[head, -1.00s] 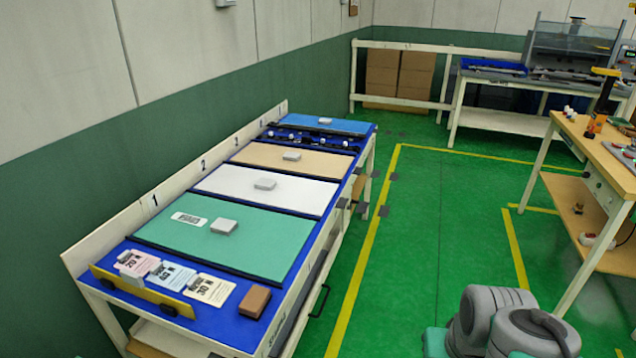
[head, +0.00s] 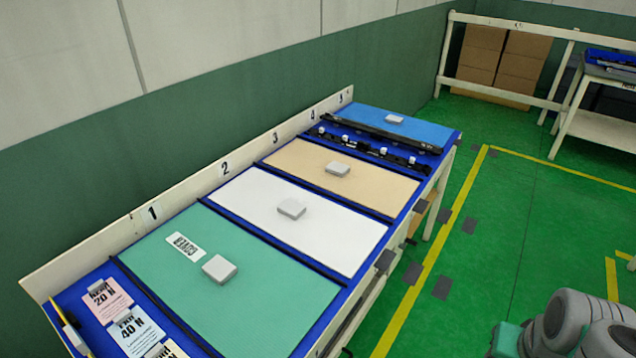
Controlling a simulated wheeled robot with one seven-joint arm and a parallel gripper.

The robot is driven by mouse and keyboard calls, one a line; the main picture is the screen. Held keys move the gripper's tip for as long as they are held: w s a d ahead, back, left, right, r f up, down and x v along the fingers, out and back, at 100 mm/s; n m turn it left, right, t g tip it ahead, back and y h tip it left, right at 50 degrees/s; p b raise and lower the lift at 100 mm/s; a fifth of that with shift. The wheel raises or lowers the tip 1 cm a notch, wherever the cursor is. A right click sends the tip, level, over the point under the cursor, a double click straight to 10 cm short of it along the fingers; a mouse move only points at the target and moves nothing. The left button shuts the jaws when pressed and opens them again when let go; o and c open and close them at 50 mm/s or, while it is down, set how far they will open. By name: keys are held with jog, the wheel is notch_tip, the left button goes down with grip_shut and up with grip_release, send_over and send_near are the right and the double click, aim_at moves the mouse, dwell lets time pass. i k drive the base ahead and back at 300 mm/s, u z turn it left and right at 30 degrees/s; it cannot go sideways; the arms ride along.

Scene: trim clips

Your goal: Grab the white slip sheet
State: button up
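The white slip sheet (head: 330,235) lies flat in the slot marked 2 on the blue-topped bench, in the head view. A small light grey block (head: 292,208) rests on it near its middle. Black divider strips run along its sides. My gripper is not in view. A grey part of my arm (head: 580,325) shows at the lower right, apart from the bench.
A green sheet (head: 270,305) with a label and a grey block lies in front, a tan sheet (head: 375,190) and a blue sheet (head: 415,128) behind. Cards (head: 105,300) lie at the near left. Green floor is free to the right.

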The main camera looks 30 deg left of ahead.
aim_at(340, 238)
jog(key=i, duration=2.4)
jog(key=u, duration=4.8)
jog(key=i, duration=0.5)
jog(key=u, duration=0.05)
